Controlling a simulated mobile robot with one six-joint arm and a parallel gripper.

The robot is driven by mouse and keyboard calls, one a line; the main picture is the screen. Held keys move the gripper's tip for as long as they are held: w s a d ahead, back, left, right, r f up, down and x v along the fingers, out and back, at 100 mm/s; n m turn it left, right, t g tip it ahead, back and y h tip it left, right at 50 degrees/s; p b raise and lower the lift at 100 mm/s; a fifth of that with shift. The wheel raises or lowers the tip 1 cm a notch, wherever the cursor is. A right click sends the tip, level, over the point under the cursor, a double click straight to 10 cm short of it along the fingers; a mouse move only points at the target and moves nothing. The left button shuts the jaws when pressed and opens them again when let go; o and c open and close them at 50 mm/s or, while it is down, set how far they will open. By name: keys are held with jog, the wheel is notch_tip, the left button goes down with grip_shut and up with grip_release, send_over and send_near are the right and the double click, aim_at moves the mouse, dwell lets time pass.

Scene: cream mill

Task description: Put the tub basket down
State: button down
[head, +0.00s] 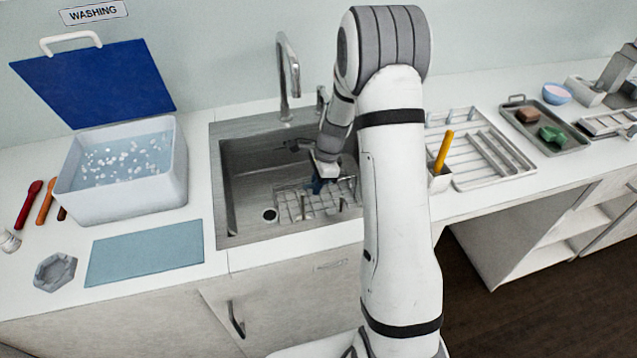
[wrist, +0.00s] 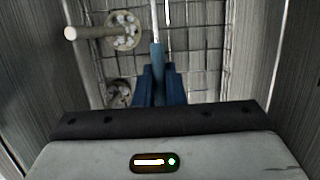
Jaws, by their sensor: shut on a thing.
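The tub basket (head: 292,207) is a wire-grid basket inside the sink (head: 245,185), toward its front and right. My gripper (head: 317,187) is over it with blue fingers pointing down, and my arm hides part of the basket and the sink's right side. In the wrist view my gripper (wrist: 156,82) is shut on a thin upright bar of the basket, with the wire grid (wrist: 192,50) below. Round pale parts (wrist: 122,32) lie in the basket. I cannot tell whether the basket rests on the sink floor or hangs just above it.
A white tub of water (head: 125,190) with its blue lid (head: 95,85) raised stands left. A blue mat (head: 145,252) lies in front of it. A faucet (head: 287,65) rises behind the sink. A drying rack (head: 490,155) and a tray (head: 543,128) stand right.

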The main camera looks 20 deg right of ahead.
jog(key=c, duration=2)
grip_release()
jog(key=shift+f, duration=0.15)
jog(key=o, duration=0.5)
jog(key=v, duration=1.1)
jog(key=s+a+r+n, duration=0.2)
jog(key=s+r+n, duration=0.2)
jog(key=s+r, duration=0.25)
jog(key=s+a+r+n+t+h, duration=0.1)
jog(key=s+r+n, duration=0.1)
jog(key=s+n, duration=0.5)
jog(key=s+a+r+n+t+h, duration=0.1)
jog(key=s+a+r+n, duration=0.1)
jog(key=s+n, duration=0.5)
jog(key=s+r, duration=0.1)
jog(key=s, duration=0.4)
jog(key=shift+s+t+h, duration=0.3)
jog(key=shift+t+h, duration=0.1)
jog(key=shift+r, duration=0.1)
